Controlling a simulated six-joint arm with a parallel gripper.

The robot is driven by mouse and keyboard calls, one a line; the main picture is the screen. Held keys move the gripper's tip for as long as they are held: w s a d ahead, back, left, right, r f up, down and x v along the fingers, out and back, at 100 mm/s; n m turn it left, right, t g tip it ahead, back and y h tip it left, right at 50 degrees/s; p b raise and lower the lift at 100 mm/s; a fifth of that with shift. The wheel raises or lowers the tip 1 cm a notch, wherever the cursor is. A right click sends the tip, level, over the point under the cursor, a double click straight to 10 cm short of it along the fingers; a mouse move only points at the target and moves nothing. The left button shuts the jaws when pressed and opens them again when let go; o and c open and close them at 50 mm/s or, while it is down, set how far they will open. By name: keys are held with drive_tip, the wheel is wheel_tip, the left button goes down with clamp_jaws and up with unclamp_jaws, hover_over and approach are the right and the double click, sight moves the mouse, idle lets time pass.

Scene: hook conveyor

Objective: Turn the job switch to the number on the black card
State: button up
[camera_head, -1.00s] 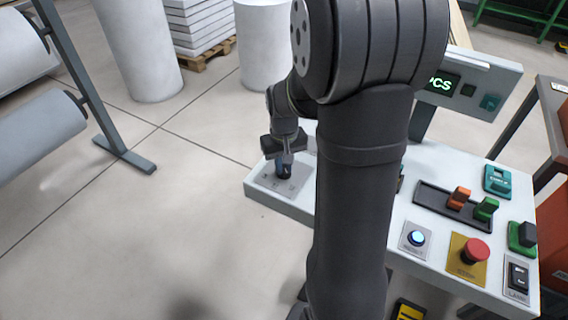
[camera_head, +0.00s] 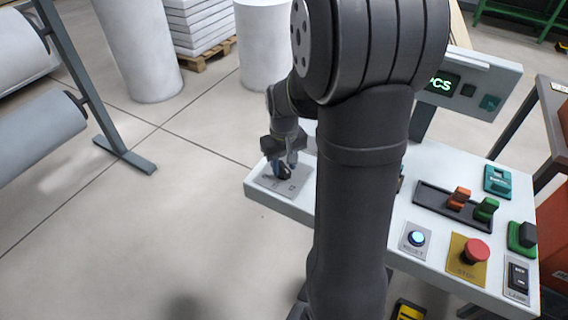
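The job switch (camera_head: 284,174) is a small dark knob on a light square plate with small marks, at the left end of the white console (camera_head: 262,193). My gripper (camera_head: 285,165) points down at it, with its fingers on either side of the knob and seemingly shut on it. The marks on the plate are too small to read, and the gripper partly hides the knob. I cannot make out a black card with a number; my arm covers the middle of the console.
Right of my arm are a lit blue button (camera_head: 417,238), a red stop button (camera_head: 474,251), orange and green levers (camera_head: 486,208) in a dark slot, and a black rocker switch (camera_head: 518,275). A display (camera_head: 440,83) stands behind, partly hidden. Floor left of the console is clear.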

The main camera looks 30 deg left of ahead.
sight(284, 167)
wheel_tip(284, 167, up, 17)
drive_tip(key=shift+r, duration=0.2)
idle(0.5)
idle(0.3)
wheel_tip(284, 167, down, 18)
drive_tip(key=shift+r, duration=0.2)
idle(0.4)
